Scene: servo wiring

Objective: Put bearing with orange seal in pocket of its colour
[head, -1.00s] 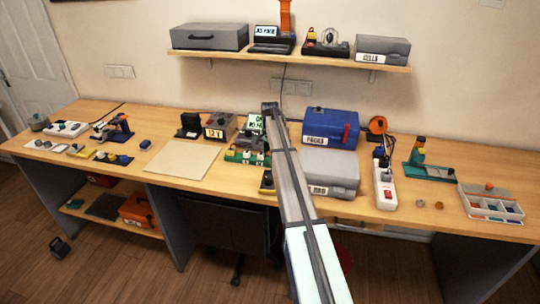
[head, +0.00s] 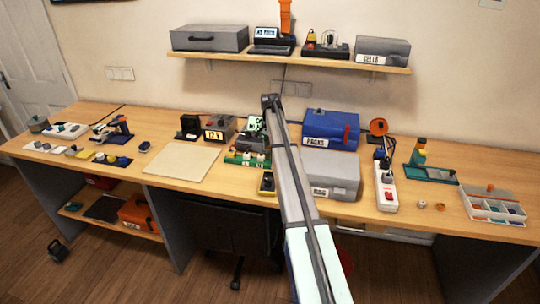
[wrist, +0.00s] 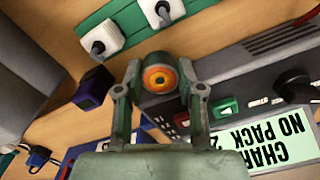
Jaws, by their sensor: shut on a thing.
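My gripper (wrist: 158,88) is shut on the bearing with the orange seal (wrist: 158,78), seen in the wrist view between the two fingertips. In the head view the gripper is mostly hidden behind my arm, near the charger (head: 254,123), and the held bearing cannot be made out. A pale tray (head: 470,206) with several compartments stands at the far right of the bench, with an orange patch (head: 490,187) at its back. Which pocket is orange is too small to tell.
The green strip with white plugs (wrist: 125,32) and the charger with its label (wrist: 275,142) lie close below the gripper. A grey case (head: 333,172) and a white power strip (head: 385,190) stand between it and the tray. Two small rings (head: 421,204) lie left of the tray.

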